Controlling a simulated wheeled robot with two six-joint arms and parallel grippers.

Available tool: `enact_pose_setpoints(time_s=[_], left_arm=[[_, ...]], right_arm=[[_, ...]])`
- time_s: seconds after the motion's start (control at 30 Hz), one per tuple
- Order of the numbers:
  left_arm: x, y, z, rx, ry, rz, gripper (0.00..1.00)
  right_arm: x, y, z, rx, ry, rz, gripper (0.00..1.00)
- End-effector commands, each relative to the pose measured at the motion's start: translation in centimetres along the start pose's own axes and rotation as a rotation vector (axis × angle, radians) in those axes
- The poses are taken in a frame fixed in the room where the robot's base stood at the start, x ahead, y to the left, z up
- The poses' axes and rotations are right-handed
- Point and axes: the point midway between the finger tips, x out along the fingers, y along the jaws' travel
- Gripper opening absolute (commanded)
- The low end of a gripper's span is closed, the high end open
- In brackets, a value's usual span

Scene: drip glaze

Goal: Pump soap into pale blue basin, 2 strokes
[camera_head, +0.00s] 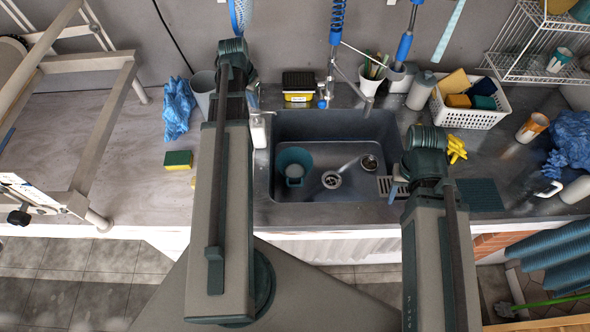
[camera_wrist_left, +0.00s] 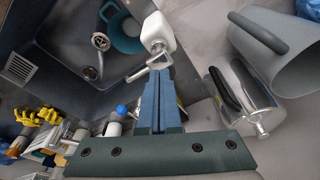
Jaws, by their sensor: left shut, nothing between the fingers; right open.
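A white soap bottle (camera_head: 258,132) stands at the sink's left rim. It also shows in the left wrist view (camera_wrist_left: 158,32), with its metal pump head and spout towards my fingers. A blue-teal basin (camera_head: 294,158) sits in the left part of the sink and shows partly in the left wrist view (camera_wrist_left: 125,42). My left gripper (camera_head: 253,98) is shut and empty, its fingertips (camera_wrist_left: 158,72) close to the pump head; I cannot tell whether they touch. My right gripper (camera_head: 396,191) is open near the sink's right edge, partly hidden by its arm.
The dark sink (camera_head: 330,195) is otherwise mostly clear. A grey cup (camera_head: 203,86) stands left of my left arm. A yellow-green sponge (camera_head: 178,160) lies on the left counter. A white basket (camera_head: 468,116) and yellow gloves (camera_head: 456,149) are on the right.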

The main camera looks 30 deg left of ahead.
Motion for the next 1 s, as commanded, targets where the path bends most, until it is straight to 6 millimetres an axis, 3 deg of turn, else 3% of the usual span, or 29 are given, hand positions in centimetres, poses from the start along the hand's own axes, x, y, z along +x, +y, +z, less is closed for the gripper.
enact_pose_setpoints(time_s=[0.33, 1.0], left_arm=[[-0.5, 0.0, -0.1, 0.000, 0.000, 0.000, 0.00], [-6.1, 0.0, -1.2, 0.000, 0.000, 0.000, 0.00]], right_arm=[[-0.5, 0.1, 0.0, 0.000, 0.000, 0.000, 0.50], [-6.2, 0.6, 0.4, 0.000, 0.000, 0.000, 0.50]])
